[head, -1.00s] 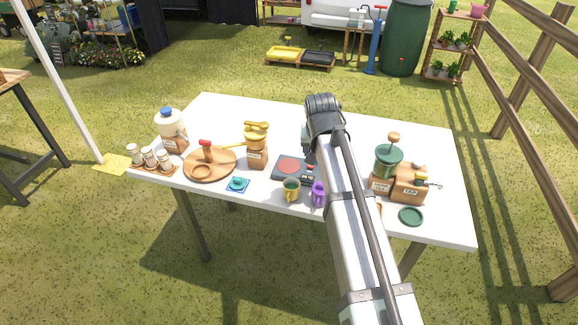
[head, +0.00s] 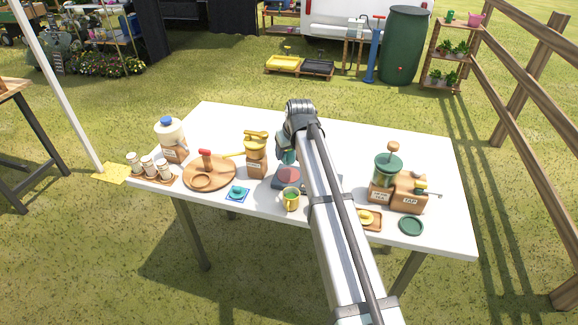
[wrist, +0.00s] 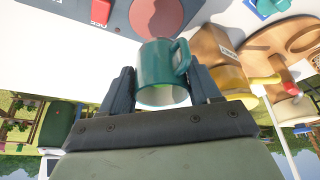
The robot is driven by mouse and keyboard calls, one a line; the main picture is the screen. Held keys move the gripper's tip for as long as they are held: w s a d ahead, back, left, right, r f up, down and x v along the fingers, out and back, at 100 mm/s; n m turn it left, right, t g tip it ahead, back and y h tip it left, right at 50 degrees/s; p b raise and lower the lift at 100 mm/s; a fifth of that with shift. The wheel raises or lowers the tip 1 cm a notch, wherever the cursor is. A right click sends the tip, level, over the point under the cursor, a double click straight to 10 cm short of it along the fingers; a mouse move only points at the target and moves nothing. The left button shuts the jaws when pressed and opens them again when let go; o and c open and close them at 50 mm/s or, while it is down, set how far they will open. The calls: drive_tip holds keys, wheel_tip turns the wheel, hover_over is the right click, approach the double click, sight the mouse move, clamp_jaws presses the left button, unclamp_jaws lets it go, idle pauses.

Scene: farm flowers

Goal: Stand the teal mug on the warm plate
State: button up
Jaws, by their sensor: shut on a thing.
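The teal mug (wrist: 160,62) is held between the two fingers of my gripper (wrist: 160,85), its handle to the right and its rim toward the camera. In the head view the mug (head: 287,156) shows partly below my gripper (head: 286,148) and looks roughly upright. The warm plate (head: 281,184) is a dark grey unit with a round red disc, just below the mug and partly hidden by my arm. In the wrist view the disc (wrist: 156,14) lies right beyond the mug's base. I cannot tell whether they touch.
A yellow mug (head: 291,200) stands close in front of the plate.

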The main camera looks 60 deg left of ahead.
sight(289, 164)
drive_tip(key=shift+f, duration=2.9)
drive_tip(key=shift+f, duration=0.1)
drive_tip(key=o, duration=1.3)
drive_tip(key=v, duration=1.2)
drive_tip(key=shift+w, duration=0.1)
